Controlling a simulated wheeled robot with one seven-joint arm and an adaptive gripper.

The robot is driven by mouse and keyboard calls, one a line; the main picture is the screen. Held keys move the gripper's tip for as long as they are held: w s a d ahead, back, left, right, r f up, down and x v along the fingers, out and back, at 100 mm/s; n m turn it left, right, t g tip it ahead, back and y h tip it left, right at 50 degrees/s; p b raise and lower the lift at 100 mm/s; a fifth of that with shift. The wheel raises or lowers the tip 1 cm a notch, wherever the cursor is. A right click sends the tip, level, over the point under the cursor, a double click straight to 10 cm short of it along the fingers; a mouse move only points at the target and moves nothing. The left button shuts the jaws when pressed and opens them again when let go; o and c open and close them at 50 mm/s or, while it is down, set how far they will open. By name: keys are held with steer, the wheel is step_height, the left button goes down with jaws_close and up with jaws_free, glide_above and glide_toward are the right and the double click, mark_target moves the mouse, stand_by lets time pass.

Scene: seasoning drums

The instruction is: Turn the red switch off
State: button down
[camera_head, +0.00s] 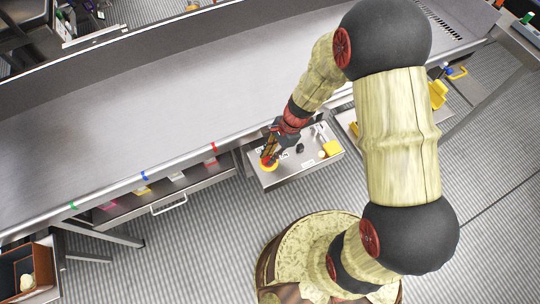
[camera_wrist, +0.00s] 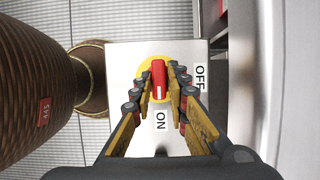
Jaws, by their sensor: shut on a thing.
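The red switch (camera_wrist: 159,79) is a red knob on a yellow round base (camera_wrist: 143,75), on a grey metal panel (camera_wrist: 122,57). In the wrist view its white mark points down toward the "ON" label (camera_wrist: 160,121); the "OFF" label (camera_wrist: 200,77) is to the right. My gripper (camera_wrist: 160,83) has a finger on each side of the knob and is shut on it. In the head view my gripper (camera_head: 268,159) is at the left end of the control box (camera_head: 278,180), and covers most of the knob; part of the yellow base shows.
The control box also carries a black knob (camera_head: 300,148) and a yellow part (camera_head: 331,148) to the right. A long metal table (camera_head: 150,115) runs behind it, with an open drawer (camera_head: 175,192) to the left. The striped floor in front is mostly clear.

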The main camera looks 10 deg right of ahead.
steer(key=shift+s+f+n, duration=0.1)
steer(key=shift+s+n, duration=0.2)
steer(key=n+g+p, duration=0.2)
steer(key=n, duration=0.2)
steer(key=shift+w+h+p, duration=0.1)
steer(key=shift+h+p, duration=0.25)
steer(key=shift+h, duration=0.05)
steer(key=n+g+h+p, duration=0.1)
steer(key=n, duration=0.4)
steer(key=shift+a, duration=0.15)
steer(key=n+h+p, duration=0.1)
steer(key=n+h, duration=0.1)
steer(key=n, duration=0.3)
steer(key=shift+a+f+p, duration=0.1)
steer(key=shift+p, duration=0.25)
steer(key=shift+n+h, duration=0.8)
steer(key=shift+n, duration=0.8)
steer(key=shift+f+p, duration=0.1)
steer(key=shift+p, duration=0.2)
steer(key=c, duration=1.8)
jaws_free()
steer(key=shift+w, duration=0.1)
steer(key=shift+w+a+r, duration=0.1)
steer(key=shift+w+r, duration=0.05)
steer(key=shift+r, duration=0.1)
